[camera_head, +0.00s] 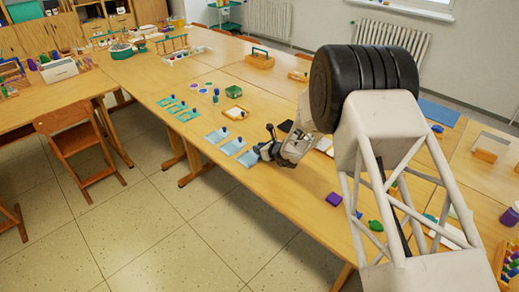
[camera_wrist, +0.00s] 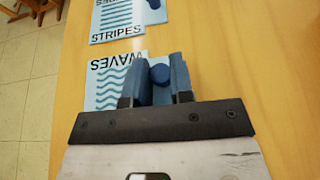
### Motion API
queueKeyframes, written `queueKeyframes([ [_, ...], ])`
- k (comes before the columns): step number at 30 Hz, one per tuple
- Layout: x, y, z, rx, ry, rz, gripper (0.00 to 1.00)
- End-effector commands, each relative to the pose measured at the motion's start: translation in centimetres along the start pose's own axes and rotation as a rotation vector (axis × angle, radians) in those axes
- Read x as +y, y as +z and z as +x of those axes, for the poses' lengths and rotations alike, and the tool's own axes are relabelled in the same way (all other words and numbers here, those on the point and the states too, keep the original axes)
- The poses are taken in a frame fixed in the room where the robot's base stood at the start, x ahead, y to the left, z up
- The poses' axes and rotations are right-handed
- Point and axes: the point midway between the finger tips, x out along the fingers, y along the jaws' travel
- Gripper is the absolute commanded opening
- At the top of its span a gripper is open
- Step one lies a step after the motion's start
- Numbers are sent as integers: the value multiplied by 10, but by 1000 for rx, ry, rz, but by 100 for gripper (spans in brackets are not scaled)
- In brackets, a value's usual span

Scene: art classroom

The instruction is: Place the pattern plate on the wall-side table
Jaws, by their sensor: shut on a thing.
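The pattern plate marked WAVES (camera_wrist: 102,88) is light blue with dark wavy lines and a dark blue knob (camera_wrist: 159,74). My gripper (camera_wrist: 162,78) is shut on this knob in the wrist view, with a finger on each side. Part of the plate is hidden behind the fingers. In the head view my gripper (camera_head: 266,147) is low over the near table, beside a light blue plate (camera_head: 248,159). I cannot tell whether the held plate is lifted or resting on the wood. The tabletop on the wall side (camera_head: 285,66) lies farther back, towards the radiators.
A STRIPES plate (camera_wrist: 118,20) lies close to the held plate. Several green plates (camera_head: 177,107) lie farther left. A wooden caddy (camera_head: 260,60) stands at the back.

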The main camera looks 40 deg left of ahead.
Motion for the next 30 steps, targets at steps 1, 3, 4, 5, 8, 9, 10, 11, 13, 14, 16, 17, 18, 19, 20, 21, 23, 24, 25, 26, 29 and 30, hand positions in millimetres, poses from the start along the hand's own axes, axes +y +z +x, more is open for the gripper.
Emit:
queueKeyframes([
  [1,0,-1,1,0,0,0,0],
  [3,0,-1,1,-1,0,0,0],
  [4,0,-1,1,-1,0,0,0],
  [5,0,-1,1,-1,0,0,0],
  [8,0,-1,1,0,0,0,0],
  [9,0,-2,1,0,0,0,0],
  [10,0,-2,1,0,0,0,0],
  [11,0,-3,1,0,0,1,0],
  [13,0,-3,1,0,0,0,28],
  [14,0,-3,1,0,0,0,32],
  [16,0,-3,1,0,0,0,43],
  [17,0,-3,1,0,0,0,47],
  [18,0,-3,1,0,0,0,47],
  [19,0,-3,1,0,0,0,47],
  [20,0,-3,1,0,0,0,47],
  [21,0,-3,1,0,0,0,47],
  [23,0,-3,1,0,0,0,47],
  [24,0,-3,1,0,0,0,47],
  [25,0,-3,1,0,0,0,47],
  [26,0,-2,1,0,0,0,47],
  [29,0,-2,0,0,0,0,47],
  [30,0,-2,-2,0,0,0,47],
])
